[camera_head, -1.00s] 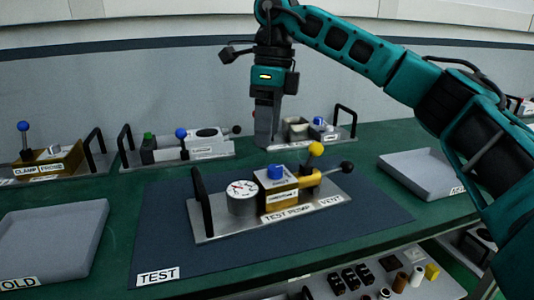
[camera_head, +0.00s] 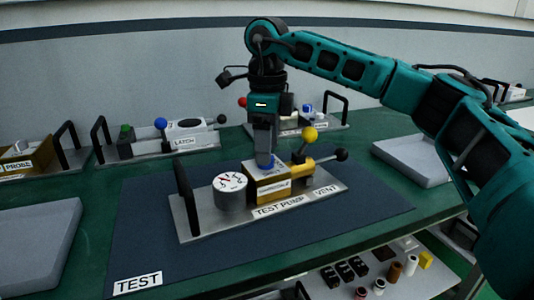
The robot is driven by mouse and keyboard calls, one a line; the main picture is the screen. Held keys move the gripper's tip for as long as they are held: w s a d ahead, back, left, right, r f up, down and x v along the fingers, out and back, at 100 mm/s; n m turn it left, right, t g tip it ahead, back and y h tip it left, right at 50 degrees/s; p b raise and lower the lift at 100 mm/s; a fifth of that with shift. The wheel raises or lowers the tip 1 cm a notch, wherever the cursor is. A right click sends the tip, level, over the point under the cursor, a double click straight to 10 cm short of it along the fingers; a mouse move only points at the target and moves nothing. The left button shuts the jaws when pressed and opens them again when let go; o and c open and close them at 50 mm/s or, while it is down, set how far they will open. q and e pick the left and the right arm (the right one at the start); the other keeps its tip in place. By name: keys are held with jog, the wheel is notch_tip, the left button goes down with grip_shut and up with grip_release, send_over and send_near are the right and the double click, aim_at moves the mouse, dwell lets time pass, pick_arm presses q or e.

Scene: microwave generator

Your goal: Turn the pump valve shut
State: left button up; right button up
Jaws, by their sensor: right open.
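The test pump unit stands on a metal base plate (camera_head: 200,232) on the dark blue TEST mat (camera_head: 350,219). A black ball handle (camera_head: 341,154) sticks out on the right. My left gripper is out of view.
A black handle (camera_head: 187,191) rises at the plate's left end. Behind stand a latch unit (camera_head: 189,134) and another unit partly hidden by my gripper. Grey trays (camera_head: 415,163) lie right and left (camera_head: 38,245). Small parts sit on a lower shelf (camera_head: 330,290).

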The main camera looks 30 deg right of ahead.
jog(key=shift+f, duration=0.8)
jog(key=shift+c, duration=0.2)
jog(key=c, duration=1)
